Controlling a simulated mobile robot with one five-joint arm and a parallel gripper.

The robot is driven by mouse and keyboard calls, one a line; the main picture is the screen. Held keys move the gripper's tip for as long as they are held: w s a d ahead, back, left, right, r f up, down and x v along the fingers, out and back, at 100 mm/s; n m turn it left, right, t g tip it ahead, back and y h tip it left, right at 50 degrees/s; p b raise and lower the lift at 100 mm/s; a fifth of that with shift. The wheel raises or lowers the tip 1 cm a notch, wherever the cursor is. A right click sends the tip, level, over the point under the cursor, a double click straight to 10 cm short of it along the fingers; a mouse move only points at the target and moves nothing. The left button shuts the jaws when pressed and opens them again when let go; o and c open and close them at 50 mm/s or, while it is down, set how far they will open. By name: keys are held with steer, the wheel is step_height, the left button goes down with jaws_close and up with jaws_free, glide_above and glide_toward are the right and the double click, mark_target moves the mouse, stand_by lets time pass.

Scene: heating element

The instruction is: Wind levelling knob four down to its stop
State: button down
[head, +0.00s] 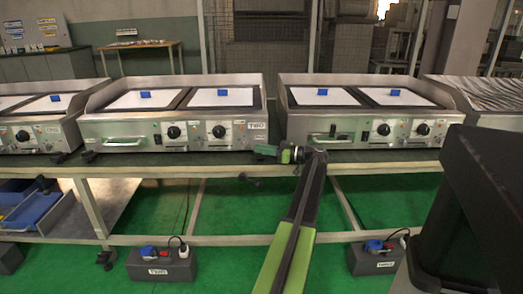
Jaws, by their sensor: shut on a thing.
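My arm reaches up from the bottom of the head view, and my gripper (264,151) points left from its green wrist. It is at the front right corner of the middle griddle (180,143), just under its front panel. The gripper is shut on a small dark thing at that corner, which appears to be a levelling knob; the fingers and the dim light hide most of it. No number on the knob can be read. A similar dark knob (88,156) shows under the griddle's front left corner.
Another griddle (365,143) stands close to the right, with a narrow gap between. A third griddle (35,146) is on the left. All stand on a long bench (140,172). A dark knob-like part (247,179) hangs at the bench edge below my gripper. A large dark body fills the right foreground.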

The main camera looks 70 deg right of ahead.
steer(key=shift+w, duration=0.1)
steer(key=c, duration=1.4)
jaws_free()
steer(key=shift+c, duration=0.2)
steer(key=s, duration=1.7)
steer(key=shift+s+d, duration=0.3)
steer(key=shift+d, duration=0.15)
